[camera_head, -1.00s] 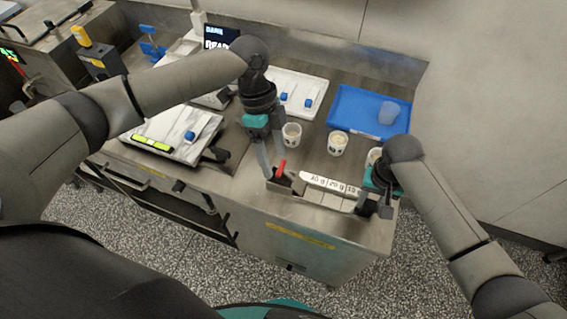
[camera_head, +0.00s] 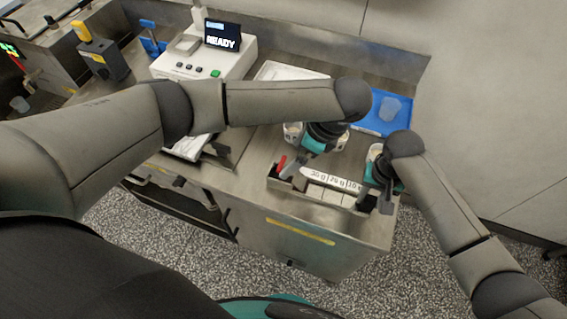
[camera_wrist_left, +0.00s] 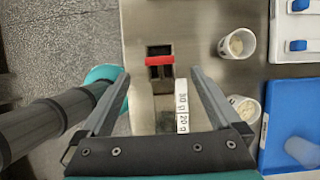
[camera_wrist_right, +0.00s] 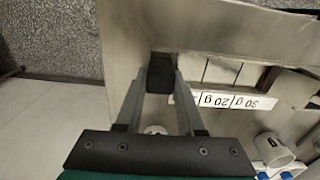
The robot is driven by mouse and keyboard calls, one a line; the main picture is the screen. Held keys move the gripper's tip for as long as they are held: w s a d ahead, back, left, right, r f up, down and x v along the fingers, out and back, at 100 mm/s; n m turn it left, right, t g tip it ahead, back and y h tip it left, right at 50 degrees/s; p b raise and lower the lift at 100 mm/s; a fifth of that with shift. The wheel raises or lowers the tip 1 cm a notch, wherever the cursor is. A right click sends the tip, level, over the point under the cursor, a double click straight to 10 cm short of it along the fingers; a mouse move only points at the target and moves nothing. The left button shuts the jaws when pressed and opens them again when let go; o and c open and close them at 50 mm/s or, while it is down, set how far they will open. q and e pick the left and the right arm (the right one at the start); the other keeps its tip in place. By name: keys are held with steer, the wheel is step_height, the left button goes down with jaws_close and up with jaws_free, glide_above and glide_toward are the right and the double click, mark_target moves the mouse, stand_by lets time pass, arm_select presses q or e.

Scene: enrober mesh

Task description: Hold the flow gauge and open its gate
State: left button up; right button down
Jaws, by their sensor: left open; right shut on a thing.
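The flow gauge (camera_head: 315,205) is a long metal trough at the counter's front edge. Its white strip (camera_head: 330,178) is marked in grams and also shows in the left wrist view (camera_wrist_left: 182,105). The red gate tab (camera_head: 282,162) stands at the gauge's left end. In the left wrist view the red tab (camera_wrist_left: 160,60) lies ahead, between the spread fingers. My left gripper (camera_wrist_left: 160,73) is open and empty above the gauge; its fingers are partly hidden in the head view. My right gripper (camera_wrist_right: 160,75) is shut on the black handle (camera_wrist_right: 161,68) at the gauge's right end.
White cups (camera_wrist_left: 238,44) with pale contents stand close behind the gauge. A blue tray (camera_head: 365,125) with a translucent blue cup (camera_head: 390,108) lies at the back right. A white machine (camera_head: 200,62) reading READY stands at the back left.

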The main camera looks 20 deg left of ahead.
mark_target(284, 164)
arm_select(q)
steer(key=x, duration=0.6)
steer(key=shift+a+f, duration=0.1)
steer(key=shift+f, duration=0.15)
steer(key=c, duration=1.3)
steer(key=h, duration=0.1)
steer(key=a+f+h, duration=0.1)
steer(key=h, duration=0.1)
steer(key=shift+s, duration=0.1)
steer(key=shift+f+h, duration=0.2)
steer(key=shift+h, duration=0.8)
steer(key=o, duration=1.3)
